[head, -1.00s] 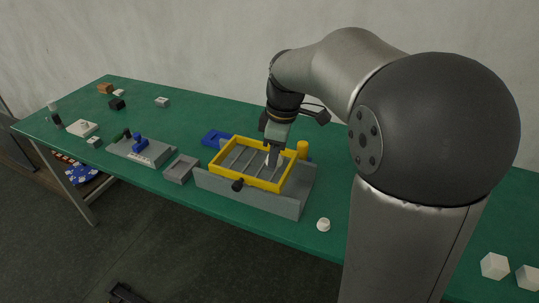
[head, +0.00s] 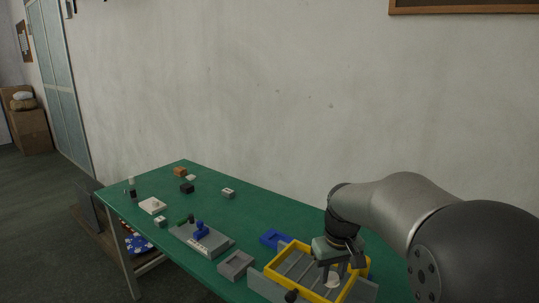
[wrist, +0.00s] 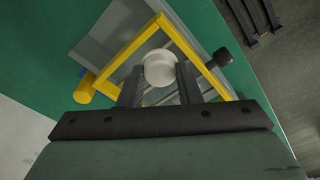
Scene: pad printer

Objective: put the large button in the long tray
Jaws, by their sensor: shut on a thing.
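My gripper (wrist: 160,88) is shut on a round white button (wrist: 159,67), which looks like the large button. The button also shows below the fingers in the head view (head: 333,280). It is over the right part of a yellow-framed tray with grey dividers (head: 309,282); I cannot tell whether it touches the tray. A small grey tray (head: 236,265) and a blue tray (head: 272,238) lie to the left of the yellow frame. Which one is the long tray is not clear.
A grey fixture with a blue part (head: 201,239) stands left of the grey tray. A white block (head: 152,205), a black block (head: 187,188) and a brown block (head: 180,172) lie farther left. The green table's back middle is clear.

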